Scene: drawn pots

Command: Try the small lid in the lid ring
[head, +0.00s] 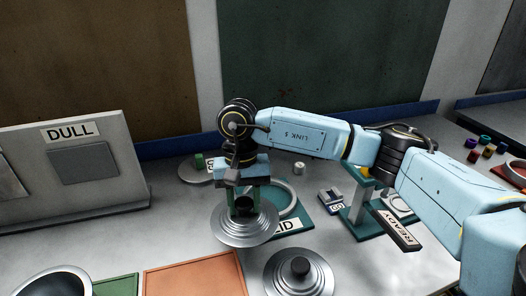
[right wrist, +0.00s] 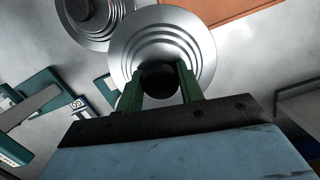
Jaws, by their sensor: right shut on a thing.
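My right gripper (head: 243,203) points down and is shut on the black knob of a silver stepped lid (head: 243,231). The held lid also shows in the right wrist view (right wrist: 201,45), with the green fingers (right wrist: 160,85) on either side of its knob. It looks raised above the table and overlaps the left front of the lid ring (head: 288,196). This pale ring sits on a teal base whose label is partly hidden, ending in "ID". A second silver stepped lid (head: 300,274) with a black knob lies on the table in front. My left gripper is out of view.
An orange mat (head: 195,275) and a green mat (head: 117,286) lie front left, beside a dark pot (head: 52,284). A grey "DULL" panel (head: 80,160) stands left. A teal stand with a "READY" plate (head: 398,231) is to the right. A disc with a green knob (head: 196,172) lies behind.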

